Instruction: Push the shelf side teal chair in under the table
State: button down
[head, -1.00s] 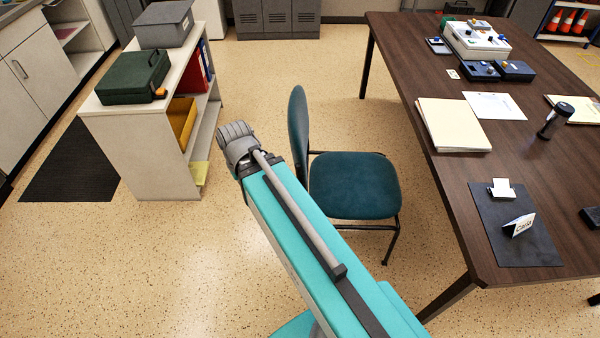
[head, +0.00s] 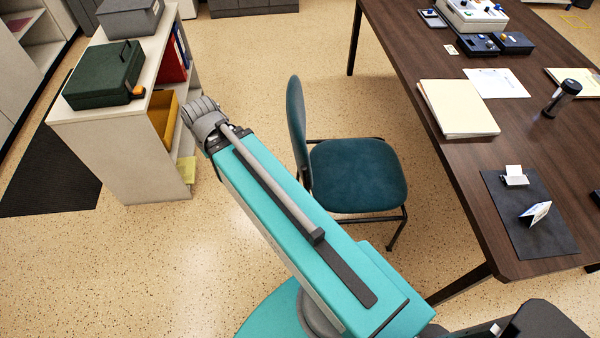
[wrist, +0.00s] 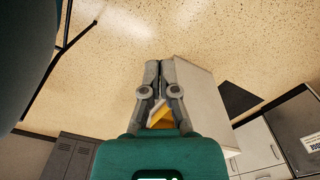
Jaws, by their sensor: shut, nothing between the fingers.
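The teal chair (head: 357,176) stands between the low shelf and the table, its backrest toward the shelf and its seat facing the table. Its seat's right edge is close to the table's (head: 462,190) left edge, apart from it in the head view. My gripper shows in the wrist view (wrist: 160,66) with its fingers together and nothing held. In the head view my teal arm reaches up and left, past the chair's left side, and the fingers are hidden beyond the wrist. A dark teal part of the chair (wrist: 22,50) fills the wrist view's upper left.
The low shelf (head: 120,150) with a green case (head: 105,76) and a grey box (head: 130,18) stands left of my arm. Folders (head: 458,108), a flashlight (head: 562,97) and a dark mat (head: 545,240) lie on the table. Speckled floor is clear behind the chair.

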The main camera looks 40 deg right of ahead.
dwell(0.4)
jog(key=w+d+f+n+g+h+b, duration=0.1)
jog(key=w+d+f+n+b, duration=0.3)
jog(key=d+f+b, duration=0.6)
jog(key=w+d+f+n+g+h+b, duration=0.1)
jog(key=w+d+f+n+b, duration=0.3)
jog(key=d+f+b, duration=0.6)
jog(key=w+d+f+n+g+h+b, duration=0.1)
jog(key=w+d+f+n+h+b, duration=0.2)
jog(key=f+b, duration=2.1)
jog(key=shift+w+d+n+b, duration=0.5)
jog(key=shift+w+d+b, duration=1.15)
jog(key=shift+d, duration=2)
jog(key=shift+w, duration=0.2)
jog(key=shift+f, duration=0.2)
jog(key=s+d+f+b, duration=0.4)
jog(key=d+f+b, duration=0.4)
jog(key=shift+s+f, duration=0.15)
jog(key=shift+s, duration=0.15)
